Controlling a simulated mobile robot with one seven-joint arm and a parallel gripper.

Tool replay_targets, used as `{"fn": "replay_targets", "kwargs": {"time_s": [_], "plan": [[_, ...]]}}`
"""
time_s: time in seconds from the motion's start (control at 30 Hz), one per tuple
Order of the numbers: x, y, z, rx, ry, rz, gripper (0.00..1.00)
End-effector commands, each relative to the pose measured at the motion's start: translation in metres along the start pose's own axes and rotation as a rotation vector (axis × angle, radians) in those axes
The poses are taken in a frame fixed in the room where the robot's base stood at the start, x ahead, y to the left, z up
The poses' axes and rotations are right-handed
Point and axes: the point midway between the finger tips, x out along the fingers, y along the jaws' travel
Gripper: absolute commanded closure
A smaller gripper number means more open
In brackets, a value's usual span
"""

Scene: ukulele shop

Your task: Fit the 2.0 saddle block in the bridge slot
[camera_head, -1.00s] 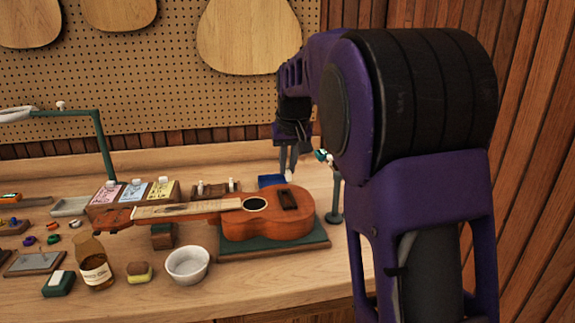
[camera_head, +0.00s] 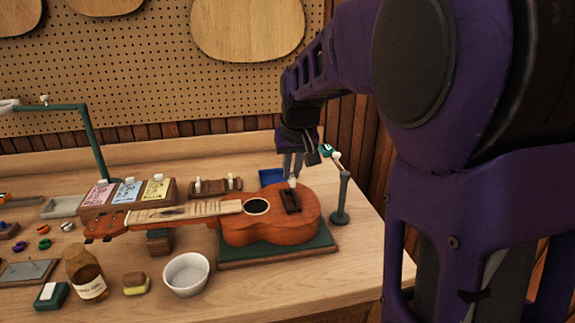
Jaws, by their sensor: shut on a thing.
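The ukulele (camera_head: 270,228) lies face up on a green mat (camera_head: 300,249), its neck pointing left. The dark bridge (camera_head: 290,201) with its slot sits on the body, right of the sound hole. My gripper (camera_head: 291,178) points down just above the far end of the bridge. It is shut on a small white block (camera_head: 292,183), whose label is too small to read. The block is close to the bridge; I cannot tell whether they touch.
A green post (camera_head: 343,198) with a small jointed arm stands right of the ukulele. A blue tray (camera_head: 272,177) lies behind it. A wooden rack (camera_head: 215,187) holds white blocks. Coloured cards (camera_head: 127,191), a white bowl (camera_head: 186,273) and an amber bottle (camera_head: 85,275) stand left and in front.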

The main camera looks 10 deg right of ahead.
Motion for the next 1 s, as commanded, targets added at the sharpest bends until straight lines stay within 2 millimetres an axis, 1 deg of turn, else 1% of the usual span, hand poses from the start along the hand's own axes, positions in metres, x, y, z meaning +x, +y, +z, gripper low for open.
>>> {"fn": "replay_targets", "kwargs": {"time_s": [0.03, 0.53, 0.7, 1.0], "plan": [[0.007, 0.0, 0.003, 0.0, 0.0, 0.0, 1.0], [0.046, 0.0, 0.019, 0.0, -0.002, 0.0, 1.0], [0.051, 0.0, 0.021, 0.0, -0.001, 0.0, 1.0], [0.051, 0.0, 0.021, 0.0, 0.0, 0.0, 1.0]]}}
